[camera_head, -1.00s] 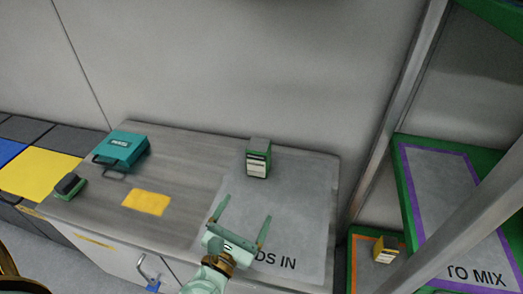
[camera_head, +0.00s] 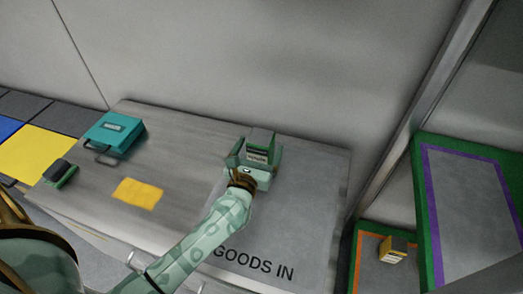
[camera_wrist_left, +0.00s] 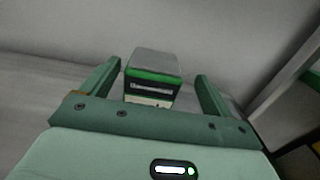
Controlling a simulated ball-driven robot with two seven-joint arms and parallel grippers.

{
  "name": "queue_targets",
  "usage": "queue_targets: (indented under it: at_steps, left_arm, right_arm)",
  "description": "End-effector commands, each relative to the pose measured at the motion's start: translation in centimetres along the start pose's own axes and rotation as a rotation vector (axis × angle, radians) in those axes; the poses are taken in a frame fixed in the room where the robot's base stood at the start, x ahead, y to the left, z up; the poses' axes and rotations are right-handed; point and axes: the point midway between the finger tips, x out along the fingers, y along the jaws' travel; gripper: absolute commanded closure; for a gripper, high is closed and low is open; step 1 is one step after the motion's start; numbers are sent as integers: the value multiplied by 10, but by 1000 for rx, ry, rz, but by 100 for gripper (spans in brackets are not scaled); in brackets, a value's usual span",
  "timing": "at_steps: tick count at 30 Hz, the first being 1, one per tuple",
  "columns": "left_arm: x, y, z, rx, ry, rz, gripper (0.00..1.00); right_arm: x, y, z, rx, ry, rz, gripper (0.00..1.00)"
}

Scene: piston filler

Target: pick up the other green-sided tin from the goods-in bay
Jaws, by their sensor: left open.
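The green-sided tin (camera_head: 262,138) stands upright on the grey goods-in mat (camera_head: 300,200), toward the back of the worktop. In the left wrist view the tin (camera_wrist_left: 152,76) sits between and just beyond the two open fingers (camera_wrist_left: 160,82). I cannot tell whether either finger touches it. The lower part of the tin is hidden by the gripper. My right gripper is not in view.
A teal case (camera_head: 114,133), a yellow patch (camera_head: 138,194) and a small dark-topped green object (camera_head: 60,173) are on the left of the worktop. A yellow-sided tin (camera_head: 392,249) sits in an orange-edged bay at right. A rack post (camera_head: 420,100) rises beside the worktop.

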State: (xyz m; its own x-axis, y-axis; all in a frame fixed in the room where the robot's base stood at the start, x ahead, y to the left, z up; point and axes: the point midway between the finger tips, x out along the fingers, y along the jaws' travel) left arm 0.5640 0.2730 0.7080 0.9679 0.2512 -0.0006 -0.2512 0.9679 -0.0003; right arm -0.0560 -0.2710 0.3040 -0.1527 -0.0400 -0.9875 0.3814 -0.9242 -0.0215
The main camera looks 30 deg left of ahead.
Motion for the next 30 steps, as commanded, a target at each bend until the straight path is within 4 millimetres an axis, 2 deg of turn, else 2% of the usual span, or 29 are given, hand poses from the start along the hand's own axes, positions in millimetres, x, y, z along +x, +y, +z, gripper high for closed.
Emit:
queue_targets:
  at_steps: [5, 12, 20, 21, 30]
  left_arm:
    - [15, 2, -1, 1, 0, 0, 13]
    - [52, 7, -2, 0, 0, 0, 13]
    - [58, 7, 0, 1, 0, 0, 13]
    - [58, 7, 0, 1, 0, 0, 16]
    - [57, 7, 0, 0, 0, 0, 98]
  right_arm:
    - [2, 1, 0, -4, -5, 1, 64]
    - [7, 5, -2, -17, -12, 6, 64]
    - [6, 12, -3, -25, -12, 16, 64]
    - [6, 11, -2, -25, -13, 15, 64]
    - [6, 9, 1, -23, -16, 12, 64]
